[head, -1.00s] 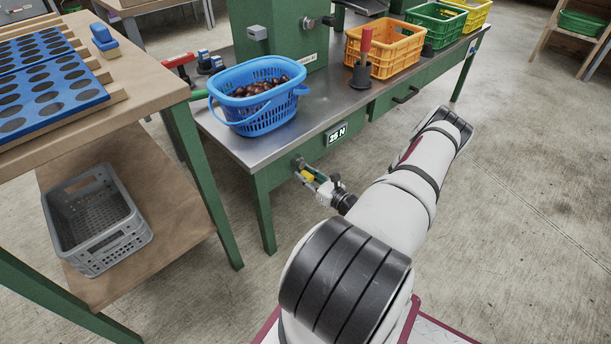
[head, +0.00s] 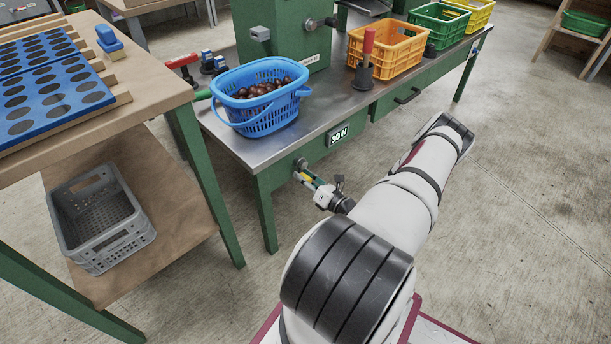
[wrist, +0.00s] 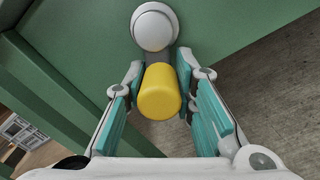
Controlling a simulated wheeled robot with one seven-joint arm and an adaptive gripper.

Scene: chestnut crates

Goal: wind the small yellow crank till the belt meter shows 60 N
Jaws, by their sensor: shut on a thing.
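The small yellow crank (wrist: 161,92) shows in the wrist view as a yellow knob in front of a round grey hub (wrist: 154,27) on the green bench side. My gripper (wrist: 160,100) is shut on the knob, with a teal finger pad on each side. In the head view my gripper (head: 316,187) is at the bench's front side, and it mostly hides the crank. The belt meter (head: 338,134) on the bench's front edge reads 30 N.
A blue basket of chestnuts (head: 262,120) stands on the metal-topped bench (head: 330,98) above the crank. Orange (head: 385,70), green and yellow crates stand farther right. A table with a grey crate (head: 64,224) on its lower shelf is at left. The floor at right is clear.

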